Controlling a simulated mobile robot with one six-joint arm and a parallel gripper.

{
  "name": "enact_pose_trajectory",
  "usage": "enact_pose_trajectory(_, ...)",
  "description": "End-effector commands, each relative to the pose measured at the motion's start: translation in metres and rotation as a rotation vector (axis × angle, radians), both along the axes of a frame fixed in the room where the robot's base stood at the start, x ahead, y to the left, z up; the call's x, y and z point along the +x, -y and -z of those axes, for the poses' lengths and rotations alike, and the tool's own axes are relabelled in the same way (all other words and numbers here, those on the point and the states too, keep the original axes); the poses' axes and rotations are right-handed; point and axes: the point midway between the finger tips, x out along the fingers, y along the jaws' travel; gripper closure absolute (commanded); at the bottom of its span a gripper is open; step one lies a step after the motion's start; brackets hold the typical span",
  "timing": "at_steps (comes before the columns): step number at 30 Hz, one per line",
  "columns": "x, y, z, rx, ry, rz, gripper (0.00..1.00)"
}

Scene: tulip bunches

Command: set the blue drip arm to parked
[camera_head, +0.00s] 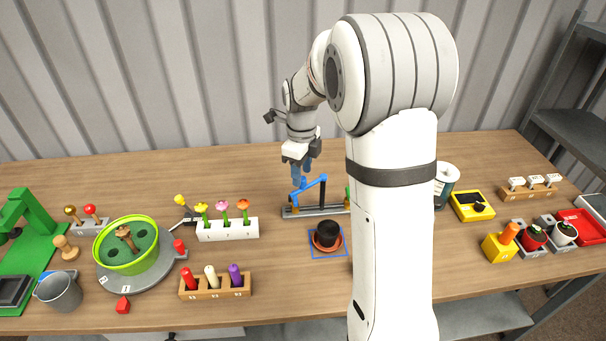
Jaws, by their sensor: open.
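The blue drip arm (313,184) is mounted on a dark upright post on a grey base (300,212) near the middle of the table. It slopes from lower left up to the post on the right. My gripper (301,181) points down at the left part of the drip arm, very close to it. The fingers are small and bluish here, so contact cannot be told. The right end of the base, near a green piece (347,192), is partly hidden by my arm.
A white block with flowers (228,229) is to the left. The table behind the base is clear.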

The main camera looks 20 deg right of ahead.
Motion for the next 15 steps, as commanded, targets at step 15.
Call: enact_pose_trajectory(15,-0.001,0.000,-0.062,0.000,0.000,0.000,0.57)
